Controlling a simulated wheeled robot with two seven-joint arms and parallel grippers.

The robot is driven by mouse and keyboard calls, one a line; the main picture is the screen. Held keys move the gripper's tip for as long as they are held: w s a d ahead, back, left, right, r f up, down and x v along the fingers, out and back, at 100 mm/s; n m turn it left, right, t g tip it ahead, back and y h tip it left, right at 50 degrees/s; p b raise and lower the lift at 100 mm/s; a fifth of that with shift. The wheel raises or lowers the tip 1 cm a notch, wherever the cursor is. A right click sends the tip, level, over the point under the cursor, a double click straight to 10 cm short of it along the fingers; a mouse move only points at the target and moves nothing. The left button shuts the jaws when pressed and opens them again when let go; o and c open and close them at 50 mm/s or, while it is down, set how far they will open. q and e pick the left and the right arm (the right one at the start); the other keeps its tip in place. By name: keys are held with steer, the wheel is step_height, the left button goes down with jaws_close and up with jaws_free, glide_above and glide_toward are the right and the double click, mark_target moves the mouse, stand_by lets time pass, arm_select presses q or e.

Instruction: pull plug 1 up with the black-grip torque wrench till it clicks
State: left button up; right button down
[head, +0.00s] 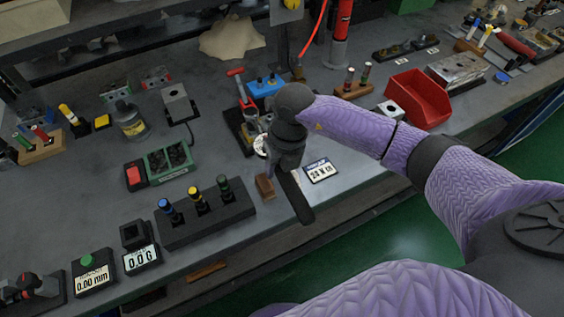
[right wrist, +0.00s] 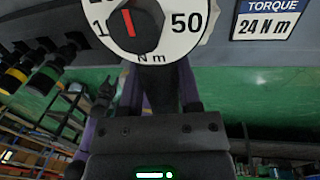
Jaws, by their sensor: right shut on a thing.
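My right gripper (head: 283,167) is shut on the black torque wrench (head: 298,200), whose black bar slants toward the front edge of the bench. Its round white dial (head: 260,145) shows beside the gripper. In the right wrist view the dial (right wrist: 172,38) fills the top, with a red needle and the marks 50 and N m. My right gripper's fingers (right wrist: 158,90) are below it. A blue block (head: 265,86) with dark plugs stands behind my gripper; I cannot read which is plug 1. The wrench's far end is hidden. My left gripper is not in view.
A card (head: 320,171) reads TORQUE 24 N m in the wrist view (right wrist: 267,18). A small brown block (head: 265,187) is close by the gripper. A black rack (head: 232,214) holds blue-, yellow- and green-ringed tools. A red bin (head: 420,98) stands right.

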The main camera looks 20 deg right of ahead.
steer(key=shift+a+m+p, duration=0.45)
steer(key=shift+a+m, duration=0.35)
steer(key=shift+a, duration=0.2)
steer(key=shift+w+a, duration=0.1)
steer(key=shift+w+a+r+m+p, duration=0.1)
steer(key=shift+a+m+p, duration=0.25)
steer(key=shift+a, duration=0.25)
steer(key=shift+w+a+m+t, duration=0.15)
steer(key=shift+a+m+t, duration=0.15)
steer(key=shift+a+m, duration=0.25)
steer(key=shift+w+a+m, duration=0.2)
steer(key=shift+a+m, duration=0.2)
steer(key=shift+a, duration=0.2)
steer(key=shift+w+a+m+p, duration=0.3)
steer(key=shift+a+m, duration=0.2)
steer(key=shift+a, duration=0.1)
steer(key=shift+w+a+m, duration=0.3)
steer(key=shift+a+m, duration=0.15)
steer(key=shift+a, duration=0.1)
steer(key=shift+w+a+m, duration=0.3)
steer(key=shift+a+m, duration=0.15)
steer(key=shift+a, duration=0.1)
